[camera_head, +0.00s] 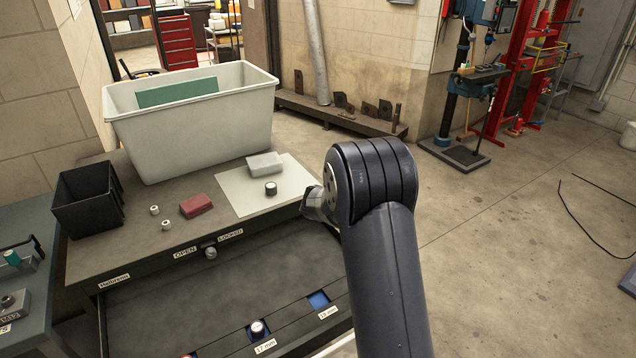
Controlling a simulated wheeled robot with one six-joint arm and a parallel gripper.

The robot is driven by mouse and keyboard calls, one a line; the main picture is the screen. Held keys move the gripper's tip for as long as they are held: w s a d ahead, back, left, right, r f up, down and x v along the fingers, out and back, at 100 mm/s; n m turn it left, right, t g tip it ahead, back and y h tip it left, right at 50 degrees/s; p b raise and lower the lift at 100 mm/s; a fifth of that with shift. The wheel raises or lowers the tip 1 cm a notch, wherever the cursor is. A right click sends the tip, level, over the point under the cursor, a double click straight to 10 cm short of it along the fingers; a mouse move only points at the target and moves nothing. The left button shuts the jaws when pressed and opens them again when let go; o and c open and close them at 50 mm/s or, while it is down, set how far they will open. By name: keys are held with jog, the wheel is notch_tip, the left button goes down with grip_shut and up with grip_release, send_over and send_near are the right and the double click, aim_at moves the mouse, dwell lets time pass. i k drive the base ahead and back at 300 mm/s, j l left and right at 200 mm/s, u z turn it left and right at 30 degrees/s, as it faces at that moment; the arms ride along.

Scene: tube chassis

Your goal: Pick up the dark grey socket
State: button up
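A small dark grey socket (271,188) with a paler top stands upright on the pale mat (238,193) on the workbench top. A similar dark socket with a light top (258,328) sits in the blue recess by the 17 mm label in the open drawer. Two small silver sockets (154,210) stand on the bench further left. My arm rises at the right. A grey metal part at its end shows just right of the mat, apart from the mat socket. My gripper's fingers are hidden, so whether they are open or shut cannot be seen.
A light grey block (265,165) lies behind the mat socket, and a red block (196,206) left of it. A large white tub (205,135) and a black bin (88,200) stand behind. The drawer (190,300) has an empty blue recess (318,300).

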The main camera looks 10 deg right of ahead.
aim_at(272, 188)
jog(key=i+l+z, duration=0.1)
jog(key=z, duration=0.35)
jog(key=i+l+z, duration=0.1)
jog(key=z, duration=0.35)
jog(key=i+l+z, duration=0.15)
jog(key=z, duration=0.25)
jog(key=i+z, duration=0.15)
jog(key=z, duration=0.3)
jog(key=i+l+u, duration=0.1)
jog(key=i, duration=0.75)
jog(key=i+j+u, duration=0.1)
jog(key=u, duration=0.3)
jog(key=i+u, duration=0.55)
jog(key=u, duration=0.2)
jog(key=i+u, duration=0.25)
jog(key=u, duration=0.15)
jog(key=i+u, duration=0.1)
jog(key=u, duration=0.35)
jog(key=i+u, duration=0.1)
jog(key=u, duration=0.3)
jog(key=i+l+u, duration=0.1)
jog(key=u, duration=0.35)
jog(key=l+u, duration=0.1)
jog(key=u, duration=2.1)
jog(key=l, duration=0.1)
